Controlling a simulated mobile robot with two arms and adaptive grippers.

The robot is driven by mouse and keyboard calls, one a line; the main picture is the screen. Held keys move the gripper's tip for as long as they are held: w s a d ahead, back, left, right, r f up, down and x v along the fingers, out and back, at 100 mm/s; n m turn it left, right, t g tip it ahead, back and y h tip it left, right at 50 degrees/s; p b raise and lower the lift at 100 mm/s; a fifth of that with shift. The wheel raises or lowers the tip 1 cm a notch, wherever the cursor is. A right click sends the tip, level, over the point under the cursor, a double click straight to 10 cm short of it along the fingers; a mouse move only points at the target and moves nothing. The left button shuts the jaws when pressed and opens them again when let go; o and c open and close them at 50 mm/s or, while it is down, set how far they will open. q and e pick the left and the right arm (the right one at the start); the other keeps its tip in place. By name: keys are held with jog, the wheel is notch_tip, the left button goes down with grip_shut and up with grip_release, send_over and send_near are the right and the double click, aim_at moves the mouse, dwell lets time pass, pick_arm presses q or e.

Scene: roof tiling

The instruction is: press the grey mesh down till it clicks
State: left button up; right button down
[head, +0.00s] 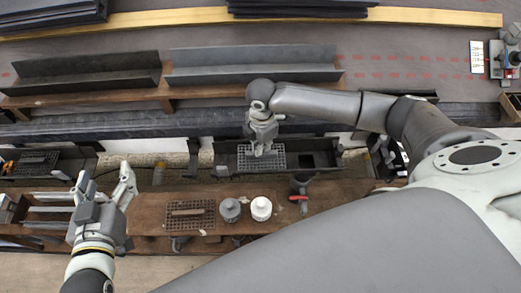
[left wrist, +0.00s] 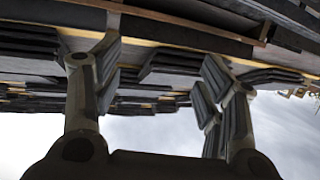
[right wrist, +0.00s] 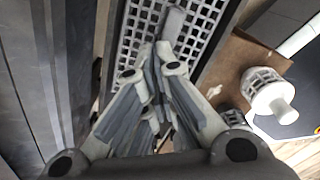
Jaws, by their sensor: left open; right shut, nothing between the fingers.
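The grey mesh (head: 277,161) lies in the dark gutter (head: 226,158) at the middle of the head view, beside an opening in the gutter floor. It also shows in the right wrist view (right wrist: 137,30), straight beyond the fingertips. My right gripper (head: 262,150) is shut and empty, pointing down over the mesh. Its fingertips overlap the mesh in both views, and I cannot tell whether they touch it. My left gripper (head: 105,178) is open and empty, over the left end of the wooden plank. Its spread fingers show in the left wrist view (left wrist: 160,95).
The wooden plank (head: 150,221) in front holds another mesh (head: 204,220), a grey fitting (head: 230,210), a white fitting (head: 261,208) and a red-and-dark tool (head: 300,190). Behind stand two dark gutter lengths (head: 250,65) and stacked slates (head: 300,8).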

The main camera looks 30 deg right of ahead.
jog(key=shift+r+p, duration=0.25)
jog(key=shift+p, duration=0.05)
jog(key=shift+r, duration=0.2)
jog(key=shift+r+p, duration=0.2)
jog(key=shift+p, duration=0.35)
jog(key=shift+r+p, duration=0.2)
jog(key=shift+p, duration=0.1)
jog(key=shift+r+p, duration=0.6)
jog(key=shift+p, duration=0.1)
pick_arm(q)
jog(key=shift+s+a+f+g+y+p, duration=0.6)
jog(key=shift+s+a+f+g, duration=0.85)
jog(key=shift+s+f+g, duration=1.85)
jog(key=shift+s+a+f+g+y+p, duration=0.15)
jog(key=shift+s+a+f+g+y, duration=1.25)
jog(key=shift+s, duration=3.1)
pick_arm(e)
jog(key=shift+r, duration=0.65)
jog(key=shift+r+p, duration=0.6)
jog(key=shift+p, duration=0.3)
pick_arm(q)
notch_tip(320, 180, down, 17)
jog(key=g+h+p, duration=0.1)
jog(key=g+p, duration=0.1)
jog(key=p, duration=0.2)
jog(key=shift+g, duration=0.3)
pick_arm(e)
jog(key=shift+r, duration=1.5)
pick_arm(q)
jog(key=shift+s+d, duration=0.1)
